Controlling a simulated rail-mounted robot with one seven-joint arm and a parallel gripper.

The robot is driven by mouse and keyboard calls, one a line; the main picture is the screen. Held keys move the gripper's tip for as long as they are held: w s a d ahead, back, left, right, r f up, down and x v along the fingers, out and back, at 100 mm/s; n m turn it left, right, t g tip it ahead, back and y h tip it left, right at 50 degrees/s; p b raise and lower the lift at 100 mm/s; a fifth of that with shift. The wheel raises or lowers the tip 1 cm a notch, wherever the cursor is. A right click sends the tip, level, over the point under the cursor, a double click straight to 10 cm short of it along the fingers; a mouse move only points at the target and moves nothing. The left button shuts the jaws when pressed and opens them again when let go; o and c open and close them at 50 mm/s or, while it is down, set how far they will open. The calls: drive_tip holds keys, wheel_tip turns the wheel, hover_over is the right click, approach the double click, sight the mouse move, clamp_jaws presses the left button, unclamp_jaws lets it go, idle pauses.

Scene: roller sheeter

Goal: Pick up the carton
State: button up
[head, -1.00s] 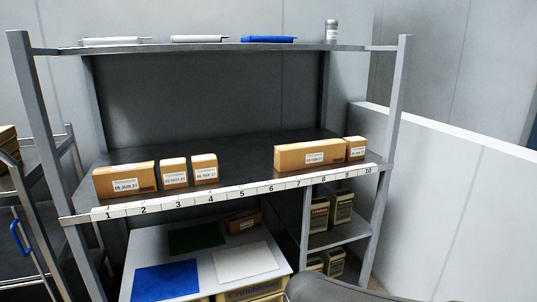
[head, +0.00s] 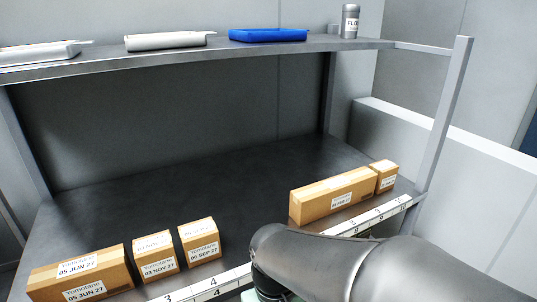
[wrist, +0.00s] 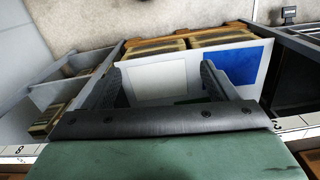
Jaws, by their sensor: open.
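Several brown cartons with white date labels stand on the dark shelf in the head view. At the left are a long carton (head: 82,275), a small carton marked NOV (head: 155,257) and another marked SEP (head: 199,241). At the right are a long carton (head: 332,195) and a small carton (head: 384,176), close together. My gripper is mostly cut off at the bottom of the head view, in front of the shelf edge. In the wrist view, my gripper (wrist: 162,75) is open, with nothing between its fingers. It points down past the shelf edge towards a lower surface.
A numbered strip (head: 372,219) runs along the shelf's front edge. The upper shelf (head: 200,55) holds white trays, a blue tray (head: 268,35) and a grey canister (head: 349,22). A white mat (wrist: 165,80) and blue mat (wrist: 238,62) lie below. The shelf's middle is clear.

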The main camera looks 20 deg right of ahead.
drive_tip(key=w+d+r+m+p, duration=0.1)
drive_tip(key=w+r+m+p, duration=0.15)
drive_tip(key=r+p, duration=0.75)
wheel_tip(320, 180, up, 10)
drive_tip(key=r+m, duration=0.1)
drive_tip(key=m, duration=1.4)
hover_over(337, 182)
drive_tip(key=shift+n, duration=0.25)
drive_tip(key=f, duration=0.4)
drive_tip(key=f+p, duration=0.1)
drive_tip(key=f, duration=0.3)
drive_tip(key=f+p, duration=0.1)
drive_tip(key=f, duration=0.2)
drive_tip(key=shift+a+f, duration=0.3)
drive_tip(key=shift+f, duration=0.1)
drive_tip(key=shift+d+f+p, duration=0.15)
drive_tip(key=shift+f+p, duration=0.4)
drive_tip(key=shift+f, duration=0.85)
drive_tip(key=shift+d+f+p, duration=0.1)
drive_tip(key=shift+f+p, duration=0.45)
drive_tip(key=shift+f, duration=0.85)
drive_tip(key=c, duration=1.4)
